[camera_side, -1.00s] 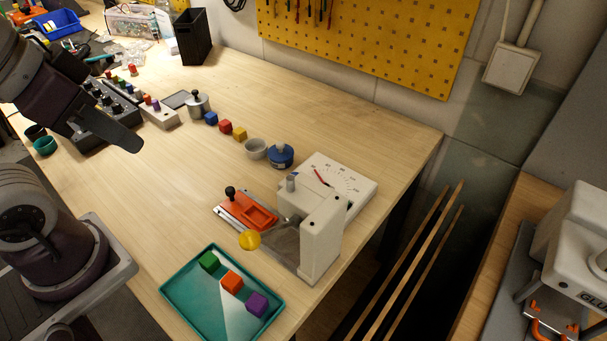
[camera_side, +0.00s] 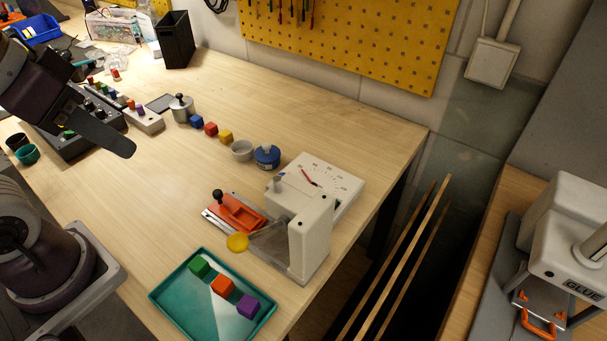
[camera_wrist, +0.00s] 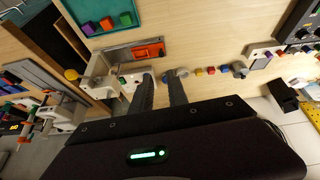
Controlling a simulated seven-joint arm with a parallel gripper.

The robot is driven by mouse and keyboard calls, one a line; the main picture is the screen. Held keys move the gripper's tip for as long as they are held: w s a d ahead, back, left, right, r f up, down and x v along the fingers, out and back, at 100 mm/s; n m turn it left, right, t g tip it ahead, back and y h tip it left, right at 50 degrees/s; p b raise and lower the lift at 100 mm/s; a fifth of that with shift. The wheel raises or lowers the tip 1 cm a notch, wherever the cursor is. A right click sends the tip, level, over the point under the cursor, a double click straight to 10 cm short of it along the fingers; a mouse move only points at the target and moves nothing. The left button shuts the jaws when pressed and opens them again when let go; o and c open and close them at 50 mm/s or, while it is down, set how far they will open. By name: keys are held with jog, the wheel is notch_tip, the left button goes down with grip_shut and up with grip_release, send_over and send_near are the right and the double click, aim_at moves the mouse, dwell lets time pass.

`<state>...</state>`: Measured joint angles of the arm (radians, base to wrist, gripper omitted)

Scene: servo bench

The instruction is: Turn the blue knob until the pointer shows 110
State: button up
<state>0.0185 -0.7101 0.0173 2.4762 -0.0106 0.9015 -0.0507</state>
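A white dial panel (camera_side: 335,181) lies near the table's back right edge. Its red pointer (camera_side: 309,177) lies slanted; the scale numbers are too small to read. A small grey-blue upright knob (camera_side: 278,183) stands at the panel's left. Just beyond it is a round blue piece (camera_side: 267,155) with a grey top; I cannot tell for certain which is the task's blue knob. My gripper (camera_side: 122,149) is high at the left, well away from both. In the wrist view my gripper (camera_wrist: 161,82) has its two fingers apart, with nothing held between them.
A white press-like block (camera_side: 312,235) with a yellow disc stands in front of the panel. A teal tray (camera_side: 175,302) with several cubes is at the front. A grey cup (camera_side: 242,150) and cubes line the back. The table's middle is clear.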

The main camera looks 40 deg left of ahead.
jog(key=o, duration=0.4)
jog(key=w+n, duration=0.1)
jog(key=w, duration=0.1)
jog(key=w+d+n+g+h, duration=0.1)
jog(key=w+n, duration=0.1)
jog(key=w+d+n+g, duration=0.1)
jog(key=w+n, duration=0.1)
jog(key=w, duration=0.1)
jog(key=shift+w+r+h, duration=0.1)
jog(key=shift+r+h, duration=0.15)
jog(key=shift+h, duration=0.05)
jog(key=shift+o, duration=0.2)
jog(key=w+d+f+n+g, duration=0.1)
jog(key=w+d+f+n, duration=0.1)
jog(key=w+f+n, duration=0.2)
jog(key=w+d+f+n+g+y, duration=0.1)
jog(key=w+d+f+n, duration=0.1)
jog(key=w+f+n, duration=0.2)
jog(key=w+d+f+n+g, duration=0.1)
jog(key=w+d+f+n, duration=0.1)
jog(key=w+f+n, duration=0.3)
jog(key=shift+w+d+f+y, duration=0.15)
jog(key=shift+w+y, duration=0.25)
jog(key=shift+w, duration=1)
notch_tip(320, 180, down, 6)
jog(key=shift+f, duration=0.5)
grip_shut()
